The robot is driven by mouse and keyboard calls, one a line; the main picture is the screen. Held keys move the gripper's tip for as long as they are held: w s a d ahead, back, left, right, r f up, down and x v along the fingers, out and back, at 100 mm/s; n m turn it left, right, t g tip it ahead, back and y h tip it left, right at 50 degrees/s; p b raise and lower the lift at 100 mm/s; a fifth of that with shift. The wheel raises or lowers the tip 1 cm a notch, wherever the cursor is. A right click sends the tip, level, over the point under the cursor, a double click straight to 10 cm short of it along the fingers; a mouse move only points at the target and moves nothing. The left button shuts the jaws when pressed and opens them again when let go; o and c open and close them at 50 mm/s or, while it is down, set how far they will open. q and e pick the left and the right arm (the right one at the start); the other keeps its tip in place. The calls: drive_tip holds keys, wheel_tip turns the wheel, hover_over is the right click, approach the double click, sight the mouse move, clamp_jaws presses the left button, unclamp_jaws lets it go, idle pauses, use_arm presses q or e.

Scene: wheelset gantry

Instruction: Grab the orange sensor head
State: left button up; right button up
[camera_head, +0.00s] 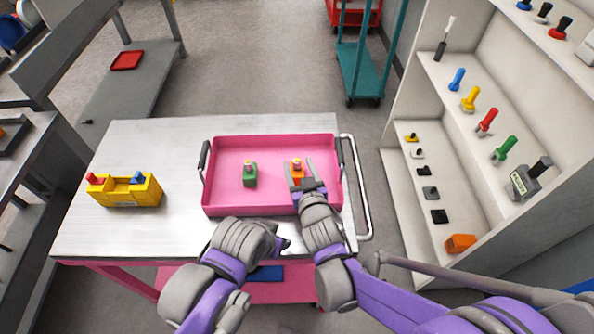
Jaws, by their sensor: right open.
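The orange sensor head (297,170), with a light-coloured top, stands in the right part of the pink tray (225,211). My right gripper (301,172) is over the tray with its jaws open. Its fingers are on either side of the orange sensor head, and I cannot tell whether they touch it. My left gripper (284,244) is near the front edge of the table, outside the tray. It is small and partly hidden by my own wrist, so its jaw state is unclear.
A green sensor head (250,175) stands left of the orange one in the tray. A yellow holder (125,191) sits at the table's left. A white shelf (402,205) with coloured tools and an orange block (460,243) stands at right. Metal table (165,150) between holder and tray is clear.

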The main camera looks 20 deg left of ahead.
drive_tip(key=x, duration=0.2)
drive_tip(key=shift+w+a+f, duration=0.1)
drive_tip(key=shift+w+a, duration=0.05)
drive_tip(key=shift+w, duration=0.15)
drive_tip(key=shift+s, duration=0.1)
clamp_jaws()
